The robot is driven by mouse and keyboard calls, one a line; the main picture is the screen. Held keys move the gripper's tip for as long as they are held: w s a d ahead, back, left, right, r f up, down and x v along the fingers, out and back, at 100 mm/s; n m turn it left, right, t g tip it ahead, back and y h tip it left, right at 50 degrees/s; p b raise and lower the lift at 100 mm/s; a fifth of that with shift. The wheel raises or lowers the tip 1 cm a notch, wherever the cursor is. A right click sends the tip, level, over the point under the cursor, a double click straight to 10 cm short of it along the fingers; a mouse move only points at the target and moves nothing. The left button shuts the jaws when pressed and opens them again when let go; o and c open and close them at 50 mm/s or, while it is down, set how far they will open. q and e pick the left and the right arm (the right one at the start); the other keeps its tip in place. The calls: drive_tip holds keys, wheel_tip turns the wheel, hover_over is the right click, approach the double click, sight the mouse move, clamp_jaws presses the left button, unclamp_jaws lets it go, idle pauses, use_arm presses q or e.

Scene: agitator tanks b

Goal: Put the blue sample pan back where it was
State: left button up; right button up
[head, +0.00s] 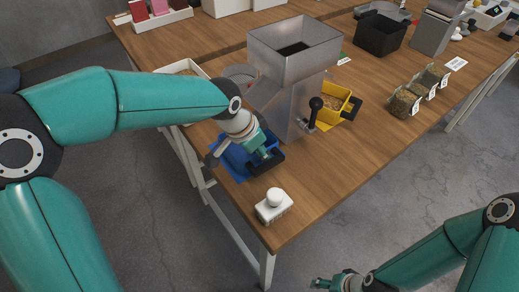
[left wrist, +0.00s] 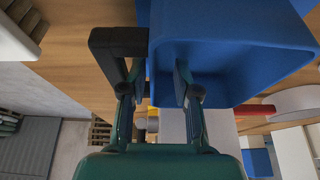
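The blue sample pan (head: 235,163) is at the near left side of the grey metal splitter (head: 287,100), close to the table's left edge; its black handle (head: 272,164) faces the front. My left gripper (head: 262,150) is over the pan and partly hides it. In the left wrist view, the pan (left wrist: 230,50) fills the upper right, with its black handle (left wrist: 118,41) at the left. The fingers of my left gripper (left wrist: 158,75) stand apart, one by the handle and one by the pan; contact is unclear. My right gripper (head: 335,282) is low, away from the table, its finger opening unclear.
A yellow pan (head: 334,102) with grain stands right of the splitter. Several labelled sample bags (head: 405,101), a black bin (head: 380,34) and a white tray (head: 182,70) stand farther off. Front right tabletop is clear.

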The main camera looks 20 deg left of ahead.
use_arm(q)
drive_tip(key=shift+r, duration=0.15)
drive_tip(key=v, duration=1.2)
drive_tip(key=shift+p, duration=0.4)
drive_tip(key=shift+w, duration=0.15)
